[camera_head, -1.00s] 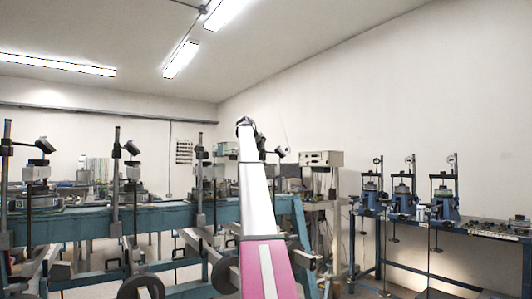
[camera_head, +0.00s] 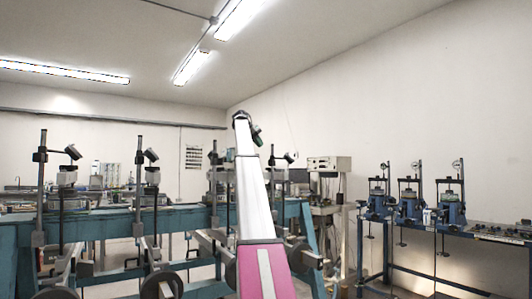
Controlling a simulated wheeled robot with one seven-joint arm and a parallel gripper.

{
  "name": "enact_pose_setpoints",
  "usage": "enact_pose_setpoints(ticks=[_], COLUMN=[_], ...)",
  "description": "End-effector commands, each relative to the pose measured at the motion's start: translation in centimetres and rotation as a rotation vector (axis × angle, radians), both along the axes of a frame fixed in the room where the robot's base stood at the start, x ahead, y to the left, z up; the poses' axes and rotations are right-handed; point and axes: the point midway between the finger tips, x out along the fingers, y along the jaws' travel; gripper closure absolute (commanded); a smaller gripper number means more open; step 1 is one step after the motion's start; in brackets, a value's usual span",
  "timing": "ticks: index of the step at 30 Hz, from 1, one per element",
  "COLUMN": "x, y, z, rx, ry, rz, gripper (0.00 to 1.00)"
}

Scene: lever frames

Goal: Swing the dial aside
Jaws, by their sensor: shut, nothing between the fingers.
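My arm, pink below and white above, rises through the middle of the view and hides part of the bench behind it. Its visible top ends in a dark joint, with a small dark and green part beside it. My gripper does not show clearly anywhere. Small round dials stand atop the devices on the right bench: a left dial (camera_head: 385,166), a middle dial (camera_head: 415,165) and a right dial (camera_head: 457,164). I cannot tell which dial the task names. All are well apart from my arm.
A long teal bench (camera_head: 20,236) with lever frames, wheels and dark tilted heads (camera_head: 72,152) spans the left and middle. A blue bench (camera_head: 447,234) along the right wall carries several blue devices. A pale box (camera_head: 329,163) stands between them. Open floor is barely visible.

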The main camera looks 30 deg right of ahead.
Motion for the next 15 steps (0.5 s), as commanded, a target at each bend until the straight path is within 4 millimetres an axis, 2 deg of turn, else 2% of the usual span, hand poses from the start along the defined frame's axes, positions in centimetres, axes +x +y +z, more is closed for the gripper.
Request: enact_pose_setpoints(ticks=[8, 15], x=[-0.7, -1.4], y=[-1.6, -4.0], z=[-2.3, -5.6], rx=[0.000, 0.000], ry=[0.001, 0.001], rz=[-0.001, 0.000], gripper=[1.00, 1.00])
